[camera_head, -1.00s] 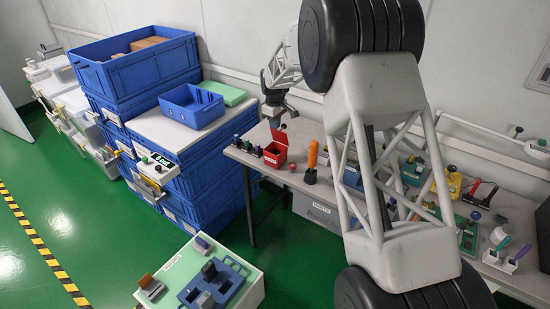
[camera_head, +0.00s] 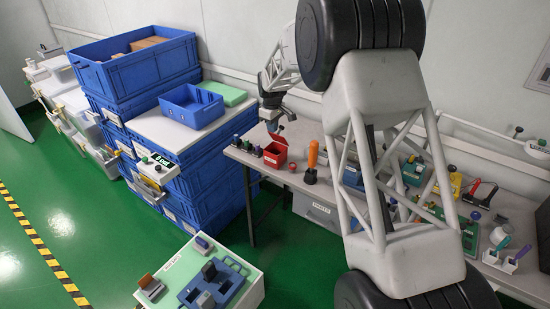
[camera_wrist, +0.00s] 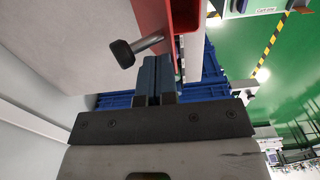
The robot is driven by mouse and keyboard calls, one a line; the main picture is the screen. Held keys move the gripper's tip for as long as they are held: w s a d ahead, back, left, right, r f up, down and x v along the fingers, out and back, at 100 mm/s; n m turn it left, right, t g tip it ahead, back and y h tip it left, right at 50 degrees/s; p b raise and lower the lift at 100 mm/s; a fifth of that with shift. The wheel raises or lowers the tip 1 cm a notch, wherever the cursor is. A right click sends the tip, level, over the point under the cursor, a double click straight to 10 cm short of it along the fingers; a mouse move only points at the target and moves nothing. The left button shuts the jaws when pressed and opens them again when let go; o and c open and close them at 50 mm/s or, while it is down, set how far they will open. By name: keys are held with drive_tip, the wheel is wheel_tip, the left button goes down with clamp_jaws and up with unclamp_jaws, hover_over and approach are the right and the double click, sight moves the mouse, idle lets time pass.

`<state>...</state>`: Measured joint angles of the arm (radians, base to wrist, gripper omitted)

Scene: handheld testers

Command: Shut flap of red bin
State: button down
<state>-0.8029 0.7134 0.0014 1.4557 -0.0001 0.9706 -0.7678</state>
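The red bin (camera_head: 275,158) stands at the left end of the grey workbench, with its red flap (camera_head: 278,140) raised at the back. My gripper (camera_head: 273,122) is just above and behind the flap, pointing down. In the wrist view a red panel of the bin (camera_wrist: 187,18) runs beside the fingertips, and a black knob on a metal rod (camera_wrist: 124,53) sticks out to its left. My gripper (camera_wrist: 155,68) looks shut, its two blue-grey fingers side by side with nothing seen between them. Whether the fingers touch the red panel, I cannot tell.
A screwdriver with an orange handle (camera_head: 312,155) stands right of the bin. Small dark and green items (camera_head: 247,146) stand to its left. Blue crates (camera_head: 205,180) are stacked left of the bench. The wall is close behind my gripper.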

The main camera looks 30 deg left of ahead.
drive_tip(key=shift+s, duration=0.25)
idle(0.3)
drive_tip(key=shift+s+f, duration=0.4)
drive_tip(key=shift+s, duration=0.15)
idle(0.3)
drive_tip(key=shift+s+f, duration=0.5)
drive_tip(key=shift+f, duration=0.15)
